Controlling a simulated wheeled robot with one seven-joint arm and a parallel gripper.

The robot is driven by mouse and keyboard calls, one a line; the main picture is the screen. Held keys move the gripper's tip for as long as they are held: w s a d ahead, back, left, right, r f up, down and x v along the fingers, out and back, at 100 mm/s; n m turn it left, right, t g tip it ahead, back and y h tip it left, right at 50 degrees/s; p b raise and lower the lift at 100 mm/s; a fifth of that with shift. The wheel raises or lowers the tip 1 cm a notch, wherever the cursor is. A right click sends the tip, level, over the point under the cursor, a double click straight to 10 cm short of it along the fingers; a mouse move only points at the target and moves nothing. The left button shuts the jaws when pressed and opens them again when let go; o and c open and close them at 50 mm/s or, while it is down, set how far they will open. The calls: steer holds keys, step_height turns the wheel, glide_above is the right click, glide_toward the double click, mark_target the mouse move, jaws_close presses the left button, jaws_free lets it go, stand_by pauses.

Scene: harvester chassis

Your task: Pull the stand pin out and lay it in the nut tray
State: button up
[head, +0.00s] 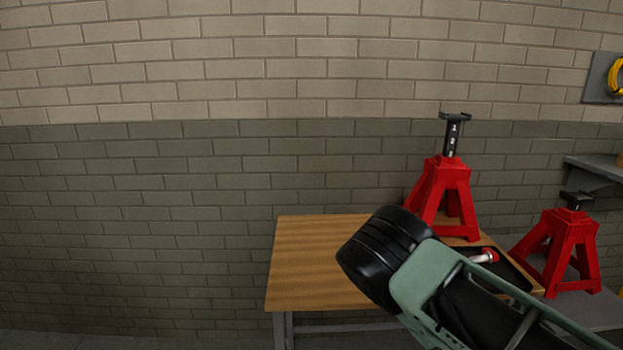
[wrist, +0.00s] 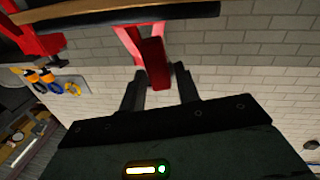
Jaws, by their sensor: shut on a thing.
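My gripper (wrist: 160,80) shows in the wrist view, its two dark fingers closed around a dark red piece (wrist: 155,65), which appears to be the stand pin's handle. The pin's shaft is not clear there. In the head view a red jack stand (head: 440,195) with a black post stands upright on the bench. The dark nut tray (head: 516,275) lies at the bench's right end, partly covered by my arm. A small red and silver piece (head: 487,256) shows over the tray; I cannot tell whether it touches it. My gripper is not clearly visible in the head view.
The wooden bench (head: 315,260) is bare on its left side. A second red jack stand (head: 565,245) stands to the right, lower than the first. A grey shelf (head: 590,166) is on the right wall. My arm covers the bench's front right.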

steer(key=s+a+f+n+y+p, duration=0.1)
steer(key=s+f+y+p, duration=0.1)
steer(key=s+f, duration=0.5)
steer(key=shift+s, duration=0.8)
